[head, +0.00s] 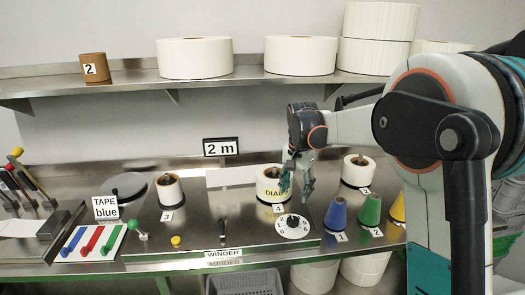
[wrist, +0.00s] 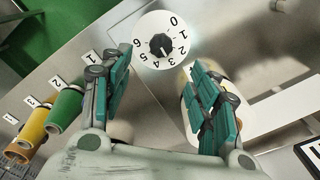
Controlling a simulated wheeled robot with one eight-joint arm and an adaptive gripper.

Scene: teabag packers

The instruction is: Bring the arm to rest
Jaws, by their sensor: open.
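My gripper (head: 298,176) hangs from my arm over the steel bench (head: 140,249), fingers pointing down. It also shows in the wrist view (wrist: 163,98), with its two teal-padded fingers wide apart and nothing between them. Below the gripper is the white dial (head: 293,225) with a black knob. The dial also shows beyond the fingertips in the wrist view (wrist: 160,22).
Blue (head: 336,214), green (head: 371,209) and yellow (head: 398,207) cones stand at right. A small white roll (head: 359,170) stands behind them, another (head: 169,189) at left. Levers (head: 30,178) rise at far left. A shelf (head: 125,84) with large rolls runs above. A grey crate (head: 245,281) sits below.

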